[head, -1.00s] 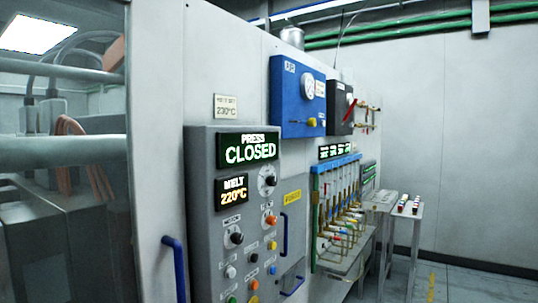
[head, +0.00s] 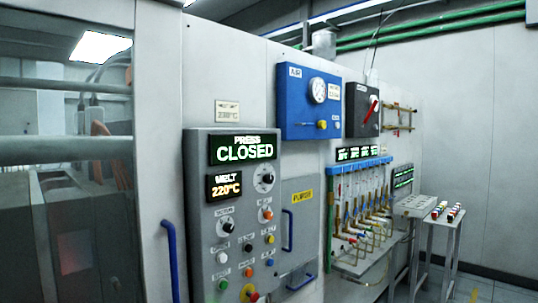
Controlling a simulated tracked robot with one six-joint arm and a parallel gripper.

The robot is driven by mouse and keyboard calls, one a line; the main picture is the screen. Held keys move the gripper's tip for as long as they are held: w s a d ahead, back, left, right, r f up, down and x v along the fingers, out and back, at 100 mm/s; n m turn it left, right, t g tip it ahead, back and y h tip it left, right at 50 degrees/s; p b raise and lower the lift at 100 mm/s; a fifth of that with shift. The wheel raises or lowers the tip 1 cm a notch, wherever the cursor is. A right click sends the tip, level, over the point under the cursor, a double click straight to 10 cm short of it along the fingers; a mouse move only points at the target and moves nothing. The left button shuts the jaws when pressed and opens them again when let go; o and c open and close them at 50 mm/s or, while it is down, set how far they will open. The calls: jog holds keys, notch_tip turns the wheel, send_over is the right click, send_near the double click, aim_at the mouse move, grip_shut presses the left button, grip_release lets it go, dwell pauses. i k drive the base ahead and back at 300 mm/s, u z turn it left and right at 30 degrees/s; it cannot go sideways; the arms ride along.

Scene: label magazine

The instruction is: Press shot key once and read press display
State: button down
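The press display (head: 244,149) is at the top of the grey control panel (head: 198,190) and reads "PRESS CLOSED" in green-white letters. Below it the melt display (head: 224,186) reads "MELT 220°C". The panel carries several coloured keys: white (head: 222,258), black (head: 248,247), yellow (head: 270,239), orange (head: 249,271), blue (head: 270,262) and green (head: 223,284). Their small labels are too blurred to tell which is the shot key. My gripper is not in view.
A red and yellow button (head: 250,293) is at the panel's bottom edge. A blue handle (head: 170,260) stands left of the panel, beside the glazed door. A blue air box (head: 297,118) with a gauge is above right. Hoses (head: 352,220) and a small table (head: 441,221) are further right.

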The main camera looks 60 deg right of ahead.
aim_at(224, 284)
jog(key=k, duration=0.6)
jog(key=z, duration=1.55)
jog(key=i, duration=1)
jog(key=z, duration=0.05)
